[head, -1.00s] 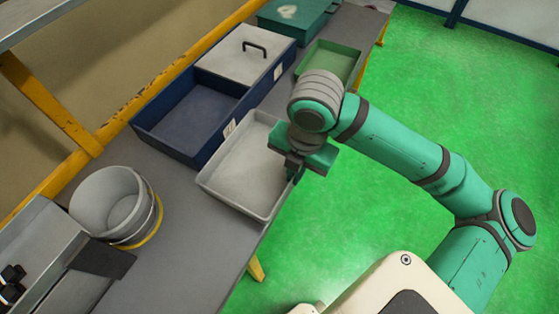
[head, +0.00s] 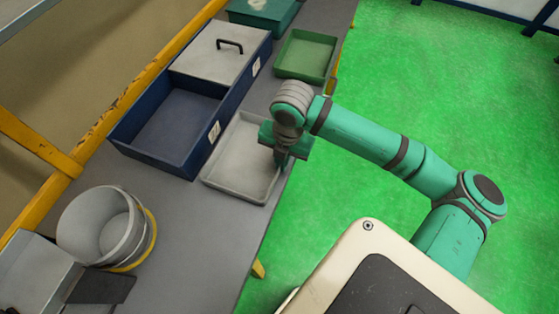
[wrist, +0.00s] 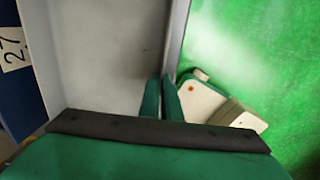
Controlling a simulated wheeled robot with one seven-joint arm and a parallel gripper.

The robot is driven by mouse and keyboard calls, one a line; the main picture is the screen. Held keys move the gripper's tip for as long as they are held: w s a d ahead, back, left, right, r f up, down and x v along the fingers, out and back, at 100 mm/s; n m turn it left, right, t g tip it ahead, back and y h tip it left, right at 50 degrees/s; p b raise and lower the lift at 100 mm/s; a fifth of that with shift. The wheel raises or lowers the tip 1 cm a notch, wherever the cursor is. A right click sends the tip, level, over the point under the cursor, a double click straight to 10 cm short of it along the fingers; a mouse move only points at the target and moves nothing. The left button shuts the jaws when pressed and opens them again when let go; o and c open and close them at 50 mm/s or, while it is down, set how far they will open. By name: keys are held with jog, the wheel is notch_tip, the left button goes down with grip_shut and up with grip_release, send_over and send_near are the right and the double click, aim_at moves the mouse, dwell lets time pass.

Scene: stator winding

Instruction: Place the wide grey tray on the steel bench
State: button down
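The wide grey tray (head: 232,165) is shallow and empty. It sits at bench height over the steel bench (head: 190,245), beside the blue bin, with its right side near the bench's front edge. I cannot tell for sure whether its whole base touches the bench. My gripper (head: 283,160) points down at the tray's right rim. In the wrist view, the fingers of my gripper (wrist: 161,100) stand close together, one on each side of the tray's rim (wrist: 174,45). They look shut on it, though the fingertips' contact is partly hidden.
A blue bin (head: 160,163) with a part lid stands behind the tray. A green tray (head: 306,54) and a teal box (head: 262,12) are farther along. A grey bucket (head: 100,225) stands nearer, with free bench between it and the tray.

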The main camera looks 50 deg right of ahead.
jog(key=shift+s+f, duration=0.15)
jog(key=shift+f, duration=0.1)
jog(key=c, duration=2)
grip_release()
jog(key=shift+r, duration=0.15)
jog(key=shift+d+r, duration=0.1)
jog(key=shift+r, duration=0.15)
notch_tip(320, 180, up, 12)
jog(key=s, duration=0.1)
jog(key=shift+f, duration=0.2)
jog(key=shift+w, duration=0.1)
